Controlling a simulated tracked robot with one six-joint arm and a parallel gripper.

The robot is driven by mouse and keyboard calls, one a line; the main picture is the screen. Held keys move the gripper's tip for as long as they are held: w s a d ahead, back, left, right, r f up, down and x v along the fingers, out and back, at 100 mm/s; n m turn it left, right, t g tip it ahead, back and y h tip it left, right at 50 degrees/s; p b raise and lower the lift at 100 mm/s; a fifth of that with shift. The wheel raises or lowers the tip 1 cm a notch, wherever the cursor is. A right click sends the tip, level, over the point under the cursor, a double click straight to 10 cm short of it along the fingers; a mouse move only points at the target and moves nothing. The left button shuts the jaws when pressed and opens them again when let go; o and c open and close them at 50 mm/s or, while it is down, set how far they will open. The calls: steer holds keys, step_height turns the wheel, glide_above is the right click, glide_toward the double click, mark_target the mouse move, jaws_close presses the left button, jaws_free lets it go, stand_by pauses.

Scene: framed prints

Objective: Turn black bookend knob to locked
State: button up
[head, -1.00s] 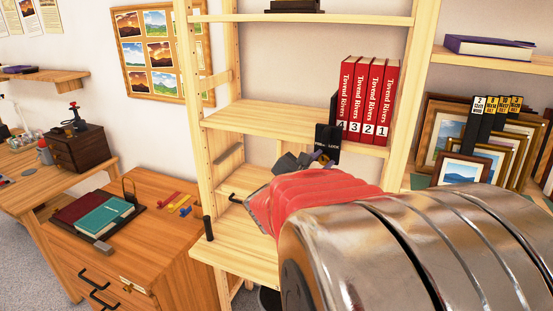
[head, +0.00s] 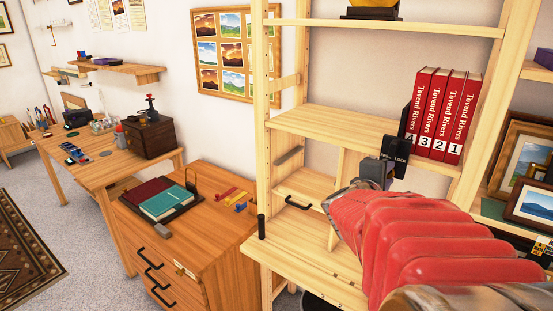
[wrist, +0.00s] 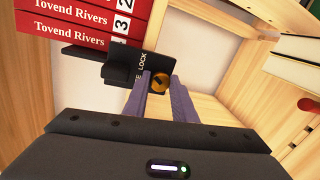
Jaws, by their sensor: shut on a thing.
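The black bookend (head: 400,163) stands against the left side of the red books, its plate hanging at the shelf's front edge with "LOCK" lettering. It also shows in the wrist view (wrist: 123,66). The round brass knob (wrist: 159,79) with a dark mark sits on the plate. I cannot tell clearly which way the mark points. My gripper (head: 376,171) is at the plate in the head view and hides the knob there. In the wrist view its two purple-grey fingers (wrist: 161,83) stand on either side of the knob, shut on it.
Several red "Tovend Rivers" books (head: 442,112) stand on the wooden shelf (head: 320,122). Framed prints (head: 530,150) crowd the right. A cabinet (head: 190,245) with books on top stands left.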

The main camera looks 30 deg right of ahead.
steer(key=shift+f+m, duration=0.35)
steer(key=shift+m, duration=0.35)
steer(key=shift+a, duration=0.1)
steer(key=o, duration=0.7)
steer(key=shift+c, duration=0.2)
steer(key=o, duration=0.4)
steer(key=shift+r+t, duration=0.15)
steer(key=shift+t, duration=0.15)
steer(key=shift+c, duration=0.2)
steer(key=v, duration=1.3)
steer(key=shift+a, duration=0.35)
steer(key=shift+s+r, duration=0.15)
steer(key=shift+r, duration=0.05)
